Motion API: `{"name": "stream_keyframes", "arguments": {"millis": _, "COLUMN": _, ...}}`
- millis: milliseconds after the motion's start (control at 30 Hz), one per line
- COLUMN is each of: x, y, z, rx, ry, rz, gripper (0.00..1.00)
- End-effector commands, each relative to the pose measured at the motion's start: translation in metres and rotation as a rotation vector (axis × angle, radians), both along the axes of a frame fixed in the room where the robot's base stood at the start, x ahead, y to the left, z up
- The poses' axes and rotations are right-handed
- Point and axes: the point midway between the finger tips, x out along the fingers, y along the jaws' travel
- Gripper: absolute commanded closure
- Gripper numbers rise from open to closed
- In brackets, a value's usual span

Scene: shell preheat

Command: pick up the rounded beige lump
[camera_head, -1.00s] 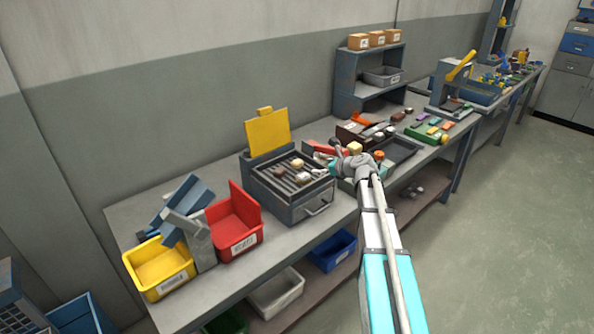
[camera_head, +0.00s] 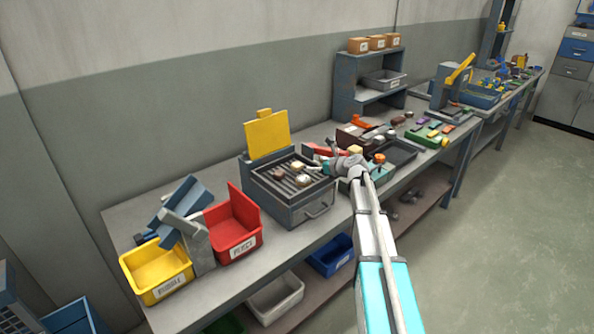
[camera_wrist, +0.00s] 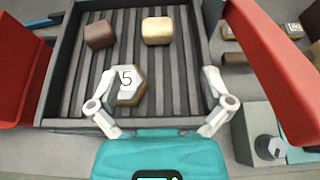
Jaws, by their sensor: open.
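A rounded beige lump (camera_wrist: 157,31) sits on the dark slats of the heater tray (camera_wrist: 183,75), near the top middle of the wrist view. It also shows as a small pale block in the head view (camera_head: 298,166). A brown lump (camera_wrist: 99,34) lies to its left and a pale hexagonal piece marked 5 (camera_wrist: 128,86) lies below it. My gripper (camera_wrist: 160,76) is open and empty. Its fingers are spread below the beige lump in the wrist view, apart from it, with the hexagonal piece by the left finger.
Red walls or panels rise at both sides of the wrist view. A raised yellow lid (camera_head: 267,134) stands behind the heater. A red bin (camera_head: 235,235) and yellow bin (camera_head: 157,271) stand left on the bench. Parts and trays crowd the bench to the right.

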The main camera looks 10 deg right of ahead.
Motion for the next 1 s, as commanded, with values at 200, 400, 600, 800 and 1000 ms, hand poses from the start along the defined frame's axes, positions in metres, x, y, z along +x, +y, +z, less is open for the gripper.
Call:
{"name": "stream_keyframes", "arguments": {"millis": 200, "x": 0.027, "y": 0.014, "z": -0.014, "rx": 0.002, "ry": 0.0, "rz": 0.001, "gripper": 0.0}}
{"name": "stream_keyframes", "arguments": {"millis": 400, "x": 0.035, "y": 0.02, "z": -0.017, "rx": 0.001, "ry": 0.0, "rz": 0.0, "gripper": 0.0}}
{"name": "stream_keyframes", "arguments": {"millis": 600, "x": 0.035, "y": 0.021, "z": -0.017, "rx": 0.001, "ry": 0.0, "rz": 0.0, "gripper": 0.0}}
{"name": "stream_keyframes", "arguments": {"millis": 800, "x": 0.036, "y": 0.022, "z": -0.018, "rx": 0.0, "ry": 0.0, "rz": 0.0, "gripper": 0.0}}
{"name": "stream_keyframes", "arguments": {"millis": 1000, "x": 0.049, "y": 0.03, "z": -0.025, "rx": 0.0, "ry": 0.0, "rz": 0.001, "gripper": 0.0}}
